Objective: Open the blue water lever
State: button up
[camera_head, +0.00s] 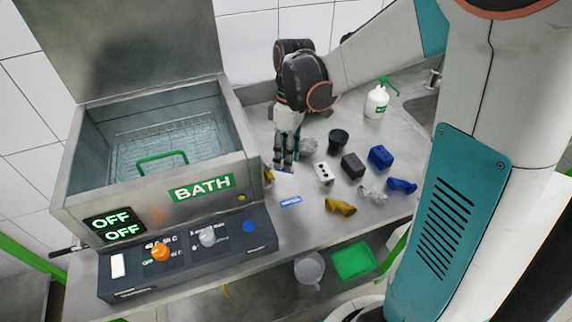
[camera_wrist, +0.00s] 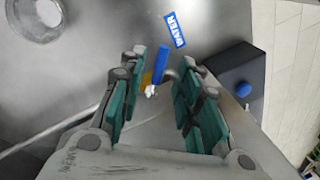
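The blue water lever (camera_wrist: 160,64) shows in the wrist view as a slim blue handle by a brass-coloured fitting, near the blue WATER label (camera_wrist: 175,30). My gripper (camera_wrist: 165,88) is open, its green-padded fingers apart, with the lever in the gap between them as seen from the wrist. I cannot tell whether a finger touches it. In the head view my gripper (camera_head: 285,166) points down beside the bath's right side, above the label (camera_head: 290,201). There the fingers largely hide the lever.
The bath (camera_head: 160,160) stands left of my gripper, its control box (camera_head: 185,258) in front, with a blue button (camera_head: 248,226). Right on the bench are a black cup (camera_head: 338,138), several blocks and fittings, and a white bottle (camera_head: 376,103). Bare bench lies around the label.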

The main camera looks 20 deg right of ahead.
jog(key=shift+s+a+f, duration=0.15)
jog(key=shift+s+f, duration=0.05)
jog(key=shift+f, duration=0.85)
grip_shut()
jog(key=shift+s+m, duration=0.1)
jog(key=shift+m, duration=0.2)
jog(key=a+m, duration=0.1)
jog(key=m, duration=0.2)
jog(key=s+a+m+t, duration=0.1)
jog(key=m, duration=0.2)
jog(key=s+a+m+p, duration=0.1)
jog(key=m, duration=0.2)
jog(key=shift+a+m+t+y, duration=0.3)
jog(key=shift+m+t+y, duration=0.1)
